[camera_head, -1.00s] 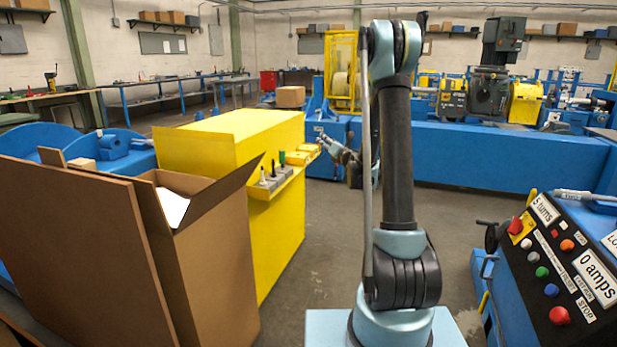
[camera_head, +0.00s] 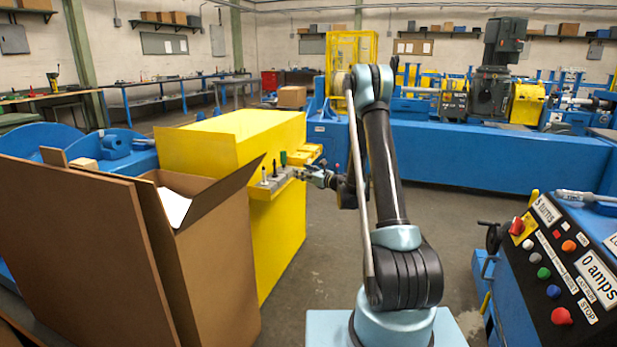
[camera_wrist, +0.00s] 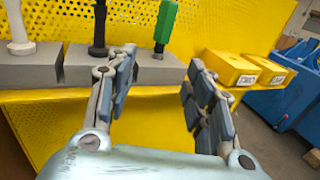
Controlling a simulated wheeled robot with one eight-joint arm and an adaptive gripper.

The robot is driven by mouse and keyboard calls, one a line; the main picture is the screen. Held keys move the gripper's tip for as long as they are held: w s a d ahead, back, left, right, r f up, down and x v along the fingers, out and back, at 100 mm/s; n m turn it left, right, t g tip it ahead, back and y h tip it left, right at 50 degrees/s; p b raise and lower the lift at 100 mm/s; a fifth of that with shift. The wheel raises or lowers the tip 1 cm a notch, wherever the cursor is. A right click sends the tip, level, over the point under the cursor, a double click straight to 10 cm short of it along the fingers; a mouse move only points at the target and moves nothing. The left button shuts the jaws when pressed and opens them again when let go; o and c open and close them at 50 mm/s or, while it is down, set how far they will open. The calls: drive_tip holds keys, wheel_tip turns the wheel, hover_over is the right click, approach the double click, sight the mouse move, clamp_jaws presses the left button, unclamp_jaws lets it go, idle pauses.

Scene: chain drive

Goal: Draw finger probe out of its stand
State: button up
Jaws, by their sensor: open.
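Three upright probes stand in grey block stands (camera_wrist: 80,68) on a yellow ledge: a white one (camera_wrist: 15,25) at left, a black one (camera_wrist: 99,28) in the middle and a green one (camera_wrist: 165,24) at right. They also show in the head view as white (camera_head: 264,175), black (camera_head: 275,167) and green (camera_head: 283,158). I cannot tell which is the finger probe. My gripper (camera_wrist: 160,64) is open and empty, its fingers pointing at the green probe's stand. In the head view my gripper (camera_head: 306,174) is just right of the stands.
Yellow boxes (camera_wrist: 232,68) lie right of the green probe. A yellow perforated panel (camera_wrist: 225,22) rises behind the stands. An open cardboard box (camera_head: 215,260) stands left of the yellow cabinet (camera_head: 280,240). The floor right of the cabinet is clear.

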sight(284, 165)
drive_tip(key=x, duration=1.3)
drive_tip(key=shift+w+a, duration=0.1)
drive_tip(key=shift+w, duration=0.1)
clamp_jaws()
